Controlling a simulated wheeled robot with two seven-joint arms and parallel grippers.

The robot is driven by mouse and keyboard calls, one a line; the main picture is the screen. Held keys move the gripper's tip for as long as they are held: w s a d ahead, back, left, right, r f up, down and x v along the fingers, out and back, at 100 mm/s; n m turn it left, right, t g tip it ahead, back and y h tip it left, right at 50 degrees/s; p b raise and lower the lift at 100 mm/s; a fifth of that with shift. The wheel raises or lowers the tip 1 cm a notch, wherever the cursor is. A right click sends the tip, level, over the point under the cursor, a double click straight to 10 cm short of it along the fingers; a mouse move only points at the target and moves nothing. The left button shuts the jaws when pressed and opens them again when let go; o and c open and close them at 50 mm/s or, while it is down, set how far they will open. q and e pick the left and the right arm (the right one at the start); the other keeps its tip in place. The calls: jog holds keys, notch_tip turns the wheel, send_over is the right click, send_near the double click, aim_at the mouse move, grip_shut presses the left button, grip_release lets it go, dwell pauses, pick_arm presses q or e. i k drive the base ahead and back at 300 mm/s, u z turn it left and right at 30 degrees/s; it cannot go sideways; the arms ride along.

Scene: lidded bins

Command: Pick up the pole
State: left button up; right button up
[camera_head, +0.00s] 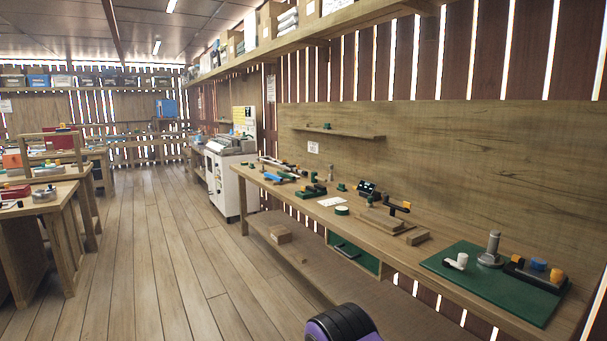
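No object stands out clearly as the pole. A grey upright metal post (493,247) with a round base stands on a green mat (482,287) at the near right end of the workbench. Long thin tools (277,165) lie at the far end of the same bench, too small to identify. Neither of my grippers is in view.
The long wooden workbench (262,183) runs along the right wall, with a lower shelf (320,270) below it. A white machine (226,178) stands past its far end. Other tables (62,190) stand at the left. The wooden floor (150,250) between is clear.

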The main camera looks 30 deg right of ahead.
aim_at(278, 178)
jog(key=z, duration=0.65)
jog(key=i, duration=2.4)
jog(key=z, duration=0.3)
jog(key=i, duration=0.65)
jog(key=z, duration=0.05)
